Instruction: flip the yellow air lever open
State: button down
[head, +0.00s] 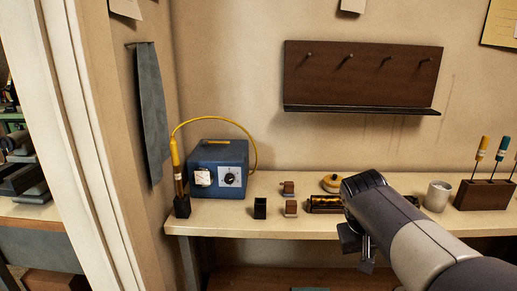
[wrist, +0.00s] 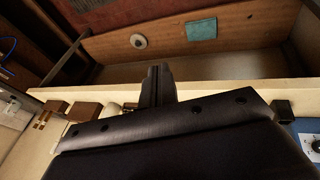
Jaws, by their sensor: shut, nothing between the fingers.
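I cannot make out a yellow air lever in either view. My gripper (head: 366,264) hangs in front of the bench's front edge in the head view, fingers downward, with the arm coming in from the lower right. In the wrist view its two dark fingers (wrist: 158,72) are together with nothing between them. They stand out over the bench edge, and the gripper body hides much of the bench top. A thin blue hose (wrist: 8,46) shows at the far left of the wrist view; what it joins is hidden.
A teal sheet (wrist: 202,30) lies on the lower shelf.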

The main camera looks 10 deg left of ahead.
jog(key=w+a+r+y+p, duration=0.1)
jog(key=w+a+r+p, duration=0.4)
jog(key=r, duration=0.3)
jog(key=w+a+r+m+y+p, duration=0.1)
jog(key=w+a+r+p, duration=0.3)
jog(key=r, duration=0.5)
jog(key=w+a+y, duration=0.1)
jog(key=w+a, duration=0.1)
jog(key=shift+a+r+t+p, duration=0.3)
jog(key=shift+p, duration=0.05)
jog(key=shift+w, duration=0.15)
